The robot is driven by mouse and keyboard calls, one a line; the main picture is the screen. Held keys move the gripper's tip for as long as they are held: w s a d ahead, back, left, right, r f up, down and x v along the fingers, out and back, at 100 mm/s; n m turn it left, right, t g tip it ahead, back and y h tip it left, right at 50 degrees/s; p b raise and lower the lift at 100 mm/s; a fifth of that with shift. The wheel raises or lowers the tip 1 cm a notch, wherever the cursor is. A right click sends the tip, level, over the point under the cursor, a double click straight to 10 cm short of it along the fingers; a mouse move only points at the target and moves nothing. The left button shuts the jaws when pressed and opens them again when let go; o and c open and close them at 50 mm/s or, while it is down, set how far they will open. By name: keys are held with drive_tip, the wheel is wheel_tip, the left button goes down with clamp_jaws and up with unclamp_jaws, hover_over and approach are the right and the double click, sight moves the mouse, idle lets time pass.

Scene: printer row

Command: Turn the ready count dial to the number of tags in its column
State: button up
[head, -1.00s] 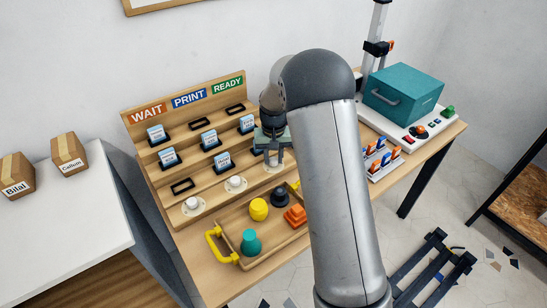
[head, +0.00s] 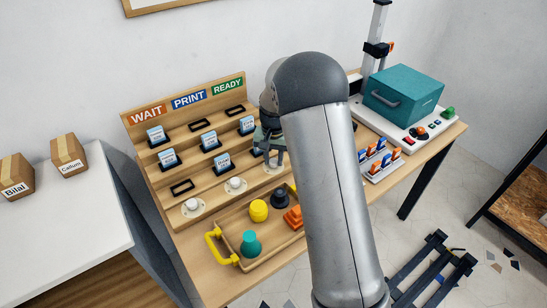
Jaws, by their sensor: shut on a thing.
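The board has three columns headed WAIT (head: 147,114), PRINT (head: 189,98) and READY (head: 228,86). The READY column shows an empty slot on top and a tag (head: 247,125) below it; its lower part is partly hidden by my gripper. My gripper (head: 274,163) points down at the foot of this column and is shut on the ready count dial. The dial's pale round plate (head: 269,171) shows beneath the fingers; its knob and numbers are mostly hidden. The white wait dial (head: 192,205) and print dial (head: 235,184) stand to the left.
A wooden tray (head: 216,254) with yellow handles holds yellow, teal, dark and orange pieces in front of the board. A teal press (head: 403,95) and a rack of coloured pieces (head: 378,160) stand right. My arm covers the table between them.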

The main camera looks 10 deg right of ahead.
sight(273, 161)
drive_tip(key=o, duration=1)
drive_tip(key=shift+c, duration=0.2)
wheel_tip(273, 161, up, 18)
drive_tip(key=shift+f, duration=0.25)
drive_tip(key=s+f+n+p, duration=0.1)
drive_tip(key=s+n+p, duration=0.2)
drive_tip(key=s, duration=3)
drive_tip(key=shift+s+a+f+n+p, duration=0.25)
drive_tip(key=shift+a+n+p, duration=0.15)
drive_tip(key=shift+n, duration=0.7)
